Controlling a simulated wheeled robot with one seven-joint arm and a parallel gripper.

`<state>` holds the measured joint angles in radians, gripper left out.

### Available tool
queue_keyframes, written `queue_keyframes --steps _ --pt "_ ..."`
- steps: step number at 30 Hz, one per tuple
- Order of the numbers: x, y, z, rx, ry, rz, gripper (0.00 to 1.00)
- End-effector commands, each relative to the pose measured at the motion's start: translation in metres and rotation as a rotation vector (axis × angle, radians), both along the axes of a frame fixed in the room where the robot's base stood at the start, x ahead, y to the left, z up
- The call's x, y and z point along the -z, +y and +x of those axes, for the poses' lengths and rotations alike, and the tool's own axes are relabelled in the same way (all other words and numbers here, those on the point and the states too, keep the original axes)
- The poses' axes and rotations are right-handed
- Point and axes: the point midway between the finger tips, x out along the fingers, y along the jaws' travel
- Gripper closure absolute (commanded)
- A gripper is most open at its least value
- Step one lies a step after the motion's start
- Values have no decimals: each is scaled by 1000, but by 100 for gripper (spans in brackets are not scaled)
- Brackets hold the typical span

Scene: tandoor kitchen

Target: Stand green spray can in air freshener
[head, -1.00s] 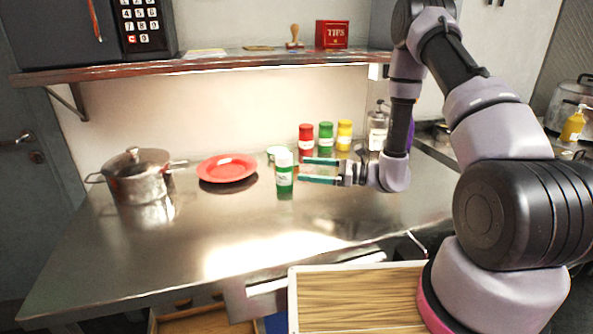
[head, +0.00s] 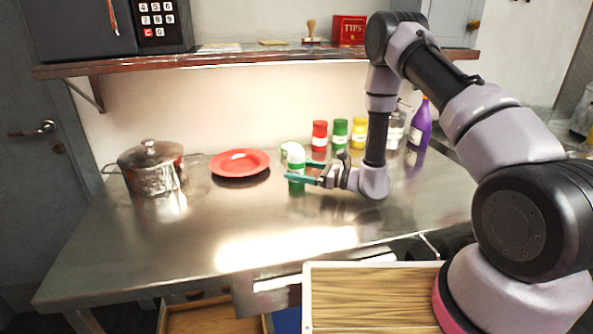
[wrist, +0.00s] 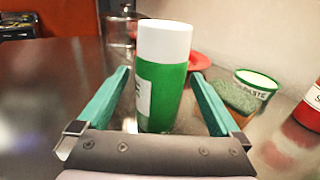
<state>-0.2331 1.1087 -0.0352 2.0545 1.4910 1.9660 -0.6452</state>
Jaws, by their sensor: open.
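The green spray can (head: 296,181) has a white top and stands upright on the steel counter. In the wrist view the can (wrist: 163,95) stands between the two teal fingers, its pale label facing left. My gripper (wrist: 158,75) is open, with one finger on each side of the can. In the head view my gripper (head: 299,171) reaches the can from the right, low over the counter. I cannot tell whether the fingers touch it. I cannot make out anything marked air freshener. A small green-rimmed pot (wrist: 257,80) with partly readable lettering stands just behind the can to the right.
A red plate (head: 240,163) and a steel pot (head: 152,170) are to the left. Red (head: 319,137), green (head: 340,133) and yellow (head: 358,134) jars stand along the wall, with a purple bottle (head: 420,127) at right. The counter front (head: 235,225) is clear.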

Motion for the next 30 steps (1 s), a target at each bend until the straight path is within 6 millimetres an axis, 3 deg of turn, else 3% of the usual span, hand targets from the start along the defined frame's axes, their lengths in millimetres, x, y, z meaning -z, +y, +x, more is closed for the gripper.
queue_keyframes --steps 3,10,11,18,30 --pt "0 9 3 -1 -1 0 0" --pt "0 10 4 1 0 0 0" --pt "0 10 4 1 0 0 8" --pt "0 10 4 1 0 0 99" --pt "-11 10 4 1 -2 0 100"
